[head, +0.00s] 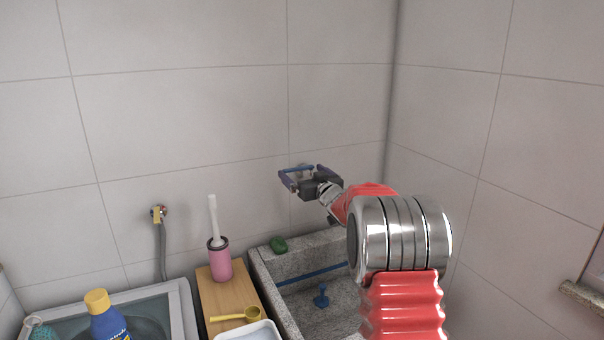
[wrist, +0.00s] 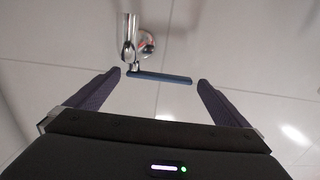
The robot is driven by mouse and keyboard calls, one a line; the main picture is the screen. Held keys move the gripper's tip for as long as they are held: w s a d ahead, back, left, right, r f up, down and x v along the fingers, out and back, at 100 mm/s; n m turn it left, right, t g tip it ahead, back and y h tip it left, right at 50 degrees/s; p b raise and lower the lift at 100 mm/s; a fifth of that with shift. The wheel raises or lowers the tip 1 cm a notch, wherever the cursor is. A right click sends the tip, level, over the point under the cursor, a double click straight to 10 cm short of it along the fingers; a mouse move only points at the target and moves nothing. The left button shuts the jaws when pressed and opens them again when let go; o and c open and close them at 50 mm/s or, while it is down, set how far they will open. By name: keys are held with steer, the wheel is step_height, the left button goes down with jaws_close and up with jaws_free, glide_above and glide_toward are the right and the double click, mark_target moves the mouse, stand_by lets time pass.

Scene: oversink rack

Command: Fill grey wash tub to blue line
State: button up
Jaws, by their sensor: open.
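The grey wash tub (head: 262,285) is a speckled stone basin against the back wall, partly hidden by my arm. I see no water stream, and the visible floor looks dry. In the wrist view, a chrome wall tap (wrist: 129,38) has a long blue lever (wrist: 160,78) pointing right. My gripper (head: 303,171) is open at the tap above the tub. In the wrist view, its fingertips (wrist: 160,79) lie either side of the lever, with gaps at both sides.
Left of the tub, a wooden board (head: 208,292) bears a pink brush holder (head: 220,262), a yellow scoop (head: 236,315) and a white tray (head: 250,333). Further left, a blue bottle (head: 107,325) stands at another basin (head: 180,296).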

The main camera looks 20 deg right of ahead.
steer(key=shift+w, duration=0.6)
steer(key=c, duration=1.4)
steer(key=shift+o, duration=0.2)
steer(key=shift+s+d, duration=0.1)
steer(key=shift+d, duration=0.05)
